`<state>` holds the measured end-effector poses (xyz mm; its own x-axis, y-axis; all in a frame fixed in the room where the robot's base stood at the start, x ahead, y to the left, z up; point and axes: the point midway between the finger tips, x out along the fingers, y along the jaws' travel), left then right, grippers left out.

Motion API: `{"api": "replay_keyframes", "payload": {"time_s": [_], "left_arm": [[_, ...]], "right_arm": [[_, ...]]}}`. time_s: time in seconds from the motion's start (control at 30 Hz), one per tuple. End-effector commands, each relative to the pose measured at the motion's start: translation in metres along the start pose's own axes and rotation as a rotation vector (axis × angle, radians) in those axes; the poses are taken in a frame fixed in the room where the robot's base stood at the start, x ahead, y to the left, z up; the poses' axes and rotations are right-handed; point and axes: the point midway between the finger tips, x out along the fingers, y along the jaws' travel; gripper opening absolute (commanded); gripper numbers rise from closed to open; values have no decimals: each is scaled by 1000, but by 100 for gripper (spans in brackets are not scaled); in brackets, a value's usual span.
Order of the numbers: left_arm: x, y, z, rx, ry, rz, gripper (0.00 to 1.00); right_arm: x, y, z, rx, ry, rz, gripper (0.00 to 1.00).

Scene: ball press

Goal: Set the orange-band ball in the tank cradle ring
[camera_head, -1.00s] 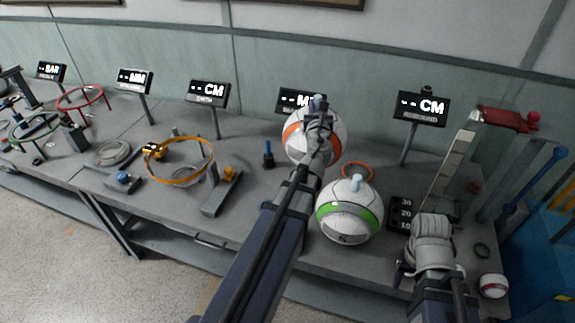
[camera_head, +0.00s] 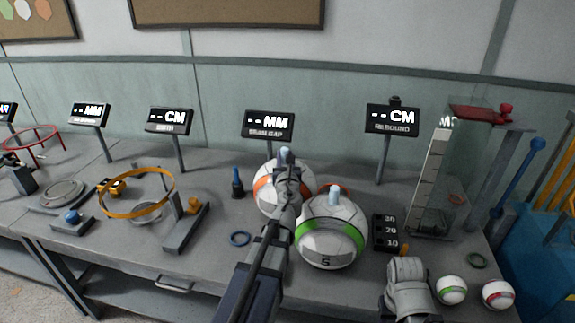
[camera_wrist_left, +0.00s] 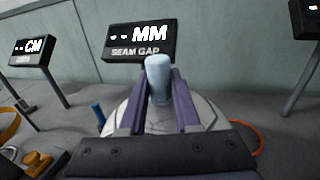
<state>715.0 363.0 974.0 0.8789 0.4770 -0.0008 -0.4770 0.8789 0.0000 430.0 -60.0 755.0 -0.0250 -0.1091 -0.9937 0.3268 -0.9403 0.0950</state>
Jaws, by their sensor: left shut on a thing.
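The orange-band ball (camera_head: 264,187) is white with a pale blue knob on top. My left gripper (camera_head: 286,165) is shut on that knob, and its arm hides much of the ball. In the left wrist view, the two fingers (camera_wrist_left: 158,100) flank the pale blue knob (camera_wrist_left: 158,70), with the ball's white top below. I cannot tell whether the ball touches the table. A red ring on legs (camera_head: 32,133) stands at the far left; I cannot tell if it is the cradle ring. My right gripper (camera_head: 407,275) is low at right, its fingers unclear.
A green-band ball (camera_head: 330,250) sits close to the right of the orange-band ball. An orange hoop (camera_head: 136,213) stands to the left. A clear column (camera_head: 432,195) stands at right.

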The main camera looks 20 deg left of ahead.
Motion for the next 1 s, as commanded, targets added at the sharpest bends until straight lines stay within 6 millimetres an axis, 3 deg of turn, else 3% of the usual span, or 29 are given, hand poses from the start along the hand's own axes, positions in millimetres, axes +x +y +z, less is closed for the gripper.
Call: {"api": "replay_keyframes", "payload": {"time_s": [0.27,0.7,1.0], "left_arm": [[5,-1,0,1,0,0,0],[41,-11,0,1,0,0,0],[39,-10,-13,1,0,0,0]], "right_arm": [[0,0,0,0,0,0,50],[0,0,0,0,0,0,50],[13,-1,-1,0,0,0,50]]}}
